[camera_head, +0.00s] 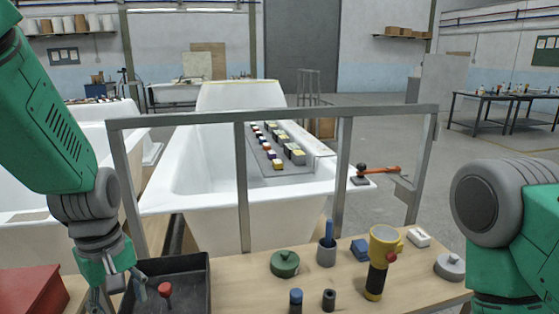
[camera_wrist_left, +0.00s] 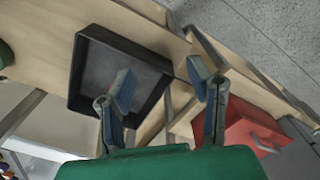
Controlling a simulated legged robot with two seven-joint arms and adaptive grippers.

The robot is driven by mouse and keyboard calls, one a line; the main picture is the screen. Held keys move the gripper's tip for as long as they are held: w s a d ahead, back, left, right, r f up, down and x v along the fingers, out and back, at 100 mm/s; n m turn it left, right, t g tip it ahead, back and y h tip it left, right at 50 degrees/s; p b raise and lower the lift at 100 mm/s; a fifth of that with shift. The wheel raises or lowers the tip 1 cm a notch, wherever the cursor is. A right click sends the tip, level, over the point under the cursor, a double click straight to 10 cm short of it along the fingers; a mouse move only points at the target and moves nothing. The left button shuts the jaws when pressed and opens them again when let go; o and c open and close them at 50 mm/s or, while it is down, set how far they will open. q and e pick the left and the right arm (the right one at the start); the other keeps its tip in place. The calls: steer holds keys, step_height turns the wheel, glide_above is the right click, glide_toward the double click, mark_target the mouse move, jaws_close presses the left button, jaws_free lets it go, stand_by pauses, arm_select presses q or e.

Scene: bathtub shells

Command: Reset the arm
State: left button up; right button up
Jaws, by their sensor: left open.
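My left arm comes in from the left in the head view. Its gripper (camera_head: 115,293) hangs pointing down beside the left edge of the black tray (camera_head: 180,265), partly cut off by the frame's bottom. In the left wrist view the left gripper (camera_wrist_left: 161,78) has its two fingers apart with nothing between them. The tray (camera_wrist_left: 76,72) lies beyond the fingers there, with one finger overlapping it. My right arm shows at the right of the head view, but its gripper is out of frame.
A red box (camera_head: 32,292) sits left of the gripper. A red-knobbed tool (camera_head: 165,290) appears at the tray. A grey metal frame (camera_head: 243,190) stands before the white tub (camera_head: 205,215).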

arm_select(q)
steer(key=s+a+f+m+y, duration=0.1)
steer(key=s+a+f+m, duration=0.2)
steer(key=f, duration=0.6)
steer(key=s+f+m, duration=0.2)
steer(key=s+f, duration=0.4)
steer(key=f, duration=0.2)
steer(key=s+f+m, duration=0.3)
steer(key=s+f, duration=0.1)
steer(key=s, duration=0.2)
steer(key=s+d+f+m+h, duration=0.1)
steer(key=s+f+m, duration=0.2)
steer(key=s+f, duration=0.2)
steer(key=s, duration=0.2)
steer(key=shift+s+d+f+t, duration=0.2)
steer(key=shift+s+d+t, duration=0.1)
steer(key=shift+w, duration=0.1)
